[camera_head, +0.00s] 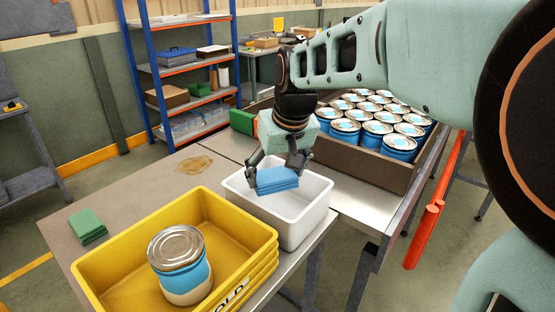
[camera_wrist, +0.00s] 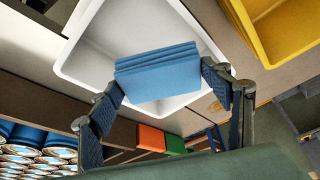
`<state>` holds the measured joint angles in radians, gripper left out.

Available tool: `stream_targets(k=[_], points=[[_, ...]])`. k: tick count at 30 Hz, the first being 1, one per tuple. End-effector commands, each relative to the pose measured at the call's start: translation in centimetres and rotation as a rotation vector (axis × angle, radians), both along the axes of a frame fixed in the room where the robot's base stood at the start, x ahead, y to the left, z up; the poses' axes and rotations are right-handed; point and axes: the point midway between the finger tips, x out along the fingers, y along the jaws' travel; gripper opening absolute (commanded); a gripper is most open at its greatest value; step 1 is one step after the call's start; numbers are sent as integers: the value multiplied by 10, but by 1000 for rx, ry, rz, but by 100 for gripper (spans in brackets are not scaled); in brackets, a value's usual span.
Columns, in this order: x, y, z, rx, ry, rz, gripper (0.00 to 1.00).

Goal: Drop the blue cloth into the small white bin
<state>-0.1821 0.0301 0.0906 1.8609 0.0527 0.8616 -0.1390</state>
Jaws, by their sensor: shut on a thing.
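The blue cloth (camera_head: 277,181) is a folded stack held between the fingertips of my gripper (camera_head: 274,172). In the wrist view the cloth (camera_wrist: 157,73) sits between the two dark fingers of my gripper (camera_wrist: 158,80), which are shut on it at both ends. The small white bin (camera_head: 313,212) stands on the table below the gripper. In the wrist view the bin's rim and wall (camera_wrist: 88,43) surround the cloth on most sides, so the cloth is over the bin's opening. The visible part of the bin's inside is empty. I cannot tell the exact height of the cloth above the bin floor.
A yellow crate (camera_head: 122,252) with a can (camera_head: 178,262) in it stands left of the bin. A green folded cloth (camera_head: 87,226) lies at the table's left. A brown tray (camera_head: 355,164) of several blue cans is behind right. A blue shelf rack (camera_head: 188,75) stands at the back.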

Motion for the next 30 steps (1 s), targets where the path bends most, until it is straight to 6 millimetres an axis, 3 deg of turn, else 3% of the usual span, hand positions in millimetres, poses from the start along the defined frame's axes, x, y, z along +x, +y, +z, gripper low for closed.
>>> stream_targets(k=[3,12,13,18,26,30], points=[[0,0,-12,0,0,0,52],[0,0,-13,0,-1,0,52],[0,0,-13,0,-1,0,75],[0,0,-13,0,-1,0,92],[0,0,-12,0,0,0,92],[1,0,-2,2,-4,0,92]])
